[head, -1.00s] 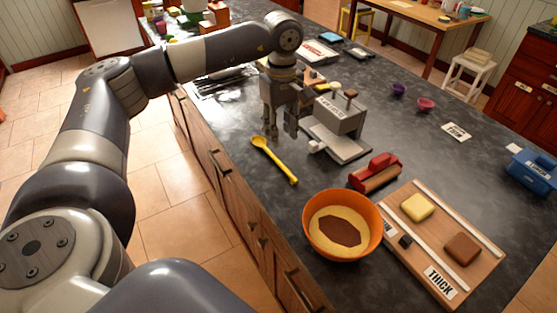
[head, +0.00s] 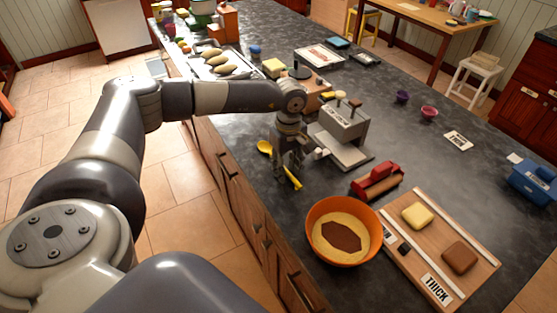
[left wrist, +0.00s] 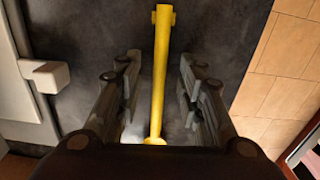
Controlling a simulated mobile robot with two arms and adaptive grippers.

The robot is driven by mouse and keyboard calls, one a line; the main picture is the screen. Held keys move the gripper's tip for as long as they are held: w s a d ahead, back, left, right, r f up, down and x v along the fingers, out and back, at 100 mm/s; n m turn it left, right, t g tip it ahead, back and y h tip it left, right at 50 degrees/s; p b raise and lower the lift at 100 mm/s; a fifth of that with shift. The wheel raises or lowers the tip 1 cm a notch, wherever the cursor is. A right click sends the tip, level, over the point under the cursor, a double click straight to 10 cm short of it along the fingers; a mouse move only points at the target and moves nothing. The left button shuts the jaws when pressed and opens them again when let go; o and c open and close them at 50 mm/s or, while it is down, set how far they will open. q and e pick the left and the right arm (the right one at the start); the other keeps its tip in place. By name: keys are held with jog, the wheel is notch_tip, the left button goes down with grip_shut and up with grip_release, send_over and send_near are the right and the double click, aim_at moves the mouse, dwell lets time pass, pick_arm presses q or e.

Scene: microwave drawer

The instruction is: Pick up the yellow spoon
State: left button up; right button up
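The yellow spoon (head: 264,147) lies on the dark countertop near its left edge. In the head view its bowl and handle end show, and its middle is hidden behind my left gripper (head: 287,177). The gripper points down over the handle. In the left wrist view the spoon's handle (left wrist: 161,65) runs lengthwise between the two parted fingers of my left gripper (left wrist: 160,78), with a gap on both sides. I cannot tell whether the fingertips touch the counter. My right gripper is not in view.
A grey machine (head: 344,128) stands close to the right of my left gripper. The counter's left edge is near the spoon.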

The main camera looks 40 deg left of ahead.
pick_arm(q)
grip_shut()
dwell(0.3)
jog(key=shift+r+b, duration=0.4)
jog(key=shift+r, duration=0.05)
notch_tip(320, 180, up, 2)
jog(key=shift+w+r+b, duration=0.1)
jog(key=shift+r+b, duration=0.05)
jog(key=shift+b, duration=0.55)
jog(key=s+d+r+b, duration=0.1)
jog(key=s+d+b, duration=0.1)
jog(key=s, duration=0.5)
jog(key=s+d+b, duration=0.2)
jog(key=s, duration=0.6)
jog(key=shift+s+d+r+b, duration=0.25)
jog(key=shift+d+r+b, duration=0.1)
jog(key=shift+d+r, duration=0.05)
